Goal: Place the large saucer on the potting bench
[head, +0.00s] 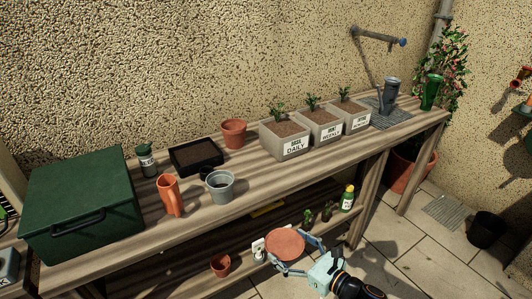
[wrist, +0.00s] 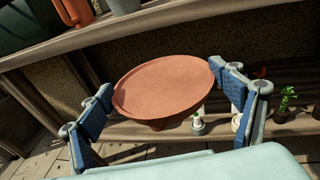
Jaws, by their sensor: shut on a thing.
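The large saucer is a round terracotta dish (head: 285,243), also in the wrist view (wrist: 168,88). My gripper (head: 296,250) is shut on it, with one finger at each side of its rim in the wrist view (wrist: 163,92). The saucer is tilted toward the wrist camera and is in front of the bench, below the top's front edge. The potting bench (head: 300,180) is a long wooden table with a lower shelf. Its front edge crosses the top of the wrist view (wrist: 165,22).
A green box (head: 80,205), orange cup (head: 171,196), grey pot (head: 220,186), soil tray (head: 196,156), terracotta pot (head: 233,133) and labelled planters (head: 287,138) stand on the bench. Bare wood shows along its front, right of the grey pot. Small bottles and pots are on the lower shelf.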

